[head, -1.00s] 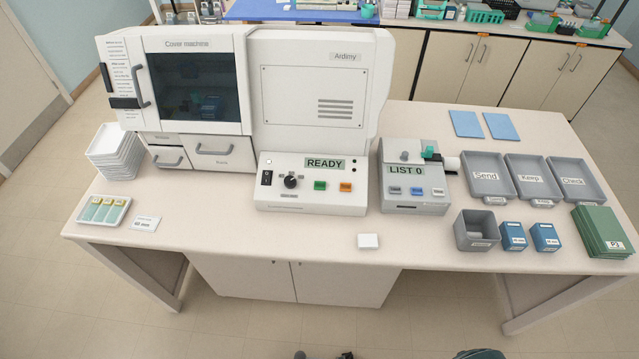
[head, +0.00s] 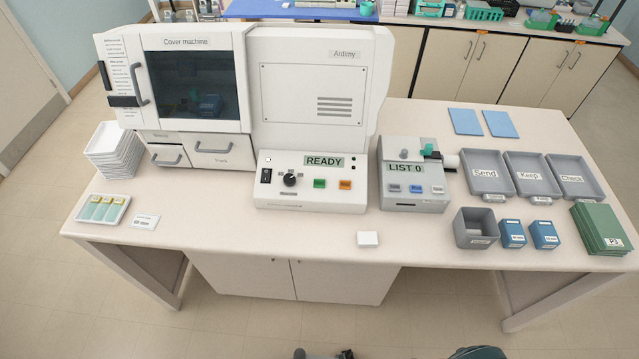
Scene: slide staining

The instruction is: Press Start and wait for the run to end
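The cover machine (head: 318,130) stands at the back left of the bench, with a dark window (head: 192,86) whose door looks closed. Its panel display (head: 324,162) reads READY. Below the display are a green button (head: 319,184) and an orange button (head: 345,185), their labels too small to read. A dark dial (head: 290,180) and a black switch (head: 266,176) sit to their left. Dark parts show at the bottom edge of the head view, too cut off to identify as grippers. Neither gripper can be made out, and nothing touches the panel.
A small device (head: 413,180) reading LIST 0 stands right of the machine. Trays labelled Send (head: 488,190), Keep and Check lie farther right. A slide tray (head: 103,221) and a stack of white trays (head: 114,150) are at left.

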